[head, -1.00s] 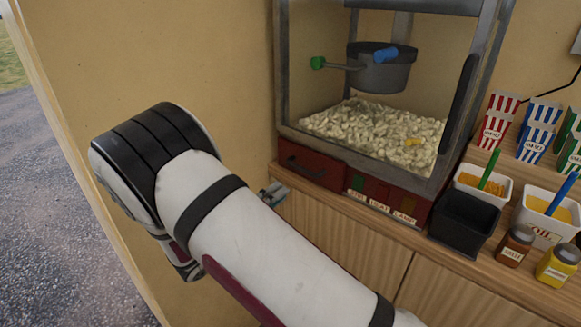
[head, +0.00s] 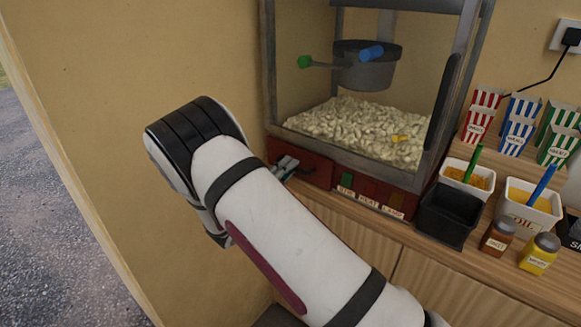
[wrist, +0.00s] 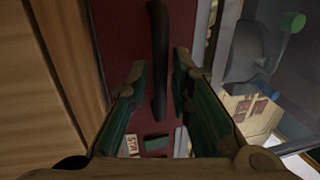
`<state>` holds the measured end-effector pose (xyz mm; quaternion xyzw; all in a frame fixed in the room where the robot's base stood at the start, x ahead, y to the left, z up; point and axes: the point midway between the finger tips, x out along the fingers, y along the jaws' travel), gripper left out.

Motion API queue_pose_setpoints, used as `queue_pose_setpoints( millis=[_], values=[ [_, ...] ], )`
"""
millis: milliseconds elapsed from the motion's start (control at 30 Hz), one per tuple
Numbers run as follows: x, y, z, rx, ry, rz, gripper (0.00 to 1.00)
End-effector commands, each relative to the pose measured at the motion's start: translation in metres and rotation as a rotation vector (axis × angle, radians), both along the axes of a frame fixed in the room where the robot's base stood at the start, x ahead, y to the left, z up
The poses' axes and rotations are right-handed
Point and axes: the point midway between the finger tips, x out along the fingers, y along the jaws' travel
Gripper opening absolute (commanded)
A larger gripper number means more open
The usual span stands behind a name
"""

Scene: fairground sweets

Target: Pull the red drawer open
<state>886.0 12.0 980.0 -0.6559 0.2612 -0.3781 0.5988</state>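The red drawer (head: 317,172) is at the lower left of the popcorn machine and looks closed. My gripper (head: 286,167) is in front of its face and hides the handle in the head view. In the wrist view the red drawer front (wrist: 118,35) fills the middle, with its dark bar handle (wrist: 158,50) running up the picture. My gripper (wrist: 160,72) is open, one finger on each side of the handle. I see gaps between the handle and both fingers. How deep the handle sits between them I cannot tell.
The popcorn machine (head: 428,165) stands on the wooden counter (head: 375,222). A black bin (head: 447,215), sauce tubs, a brown jar (head: 497,237) and a yellow jar (head: 539,253) stand to its right. A tan wall (head: 110,90) is at the left.

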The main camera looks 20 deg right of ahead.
Motion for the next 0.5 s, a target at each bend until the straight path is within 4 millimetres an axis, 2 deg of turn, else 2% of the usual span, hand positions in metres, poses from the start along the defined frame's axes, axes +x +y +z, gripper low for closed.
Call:
queue_pose_setpoints(
  millis=[133, 433, 467, 500],
  values=[
    [0.0054, -0.0084, 0.0018, 0.000, 0.000, -0.001, 0.20],
    [0.0069, -0.0099, 0.0020, -0.001, 0.001, 0.000, 0.20],
    [0.0069, -0.0099, 0.0020, 0.000, 0.000, 0.000, 0.17],
    [0.0068, -0.0098, 0.0020, 0.000, 0.000, 0.000, 0.08]
  ],
)
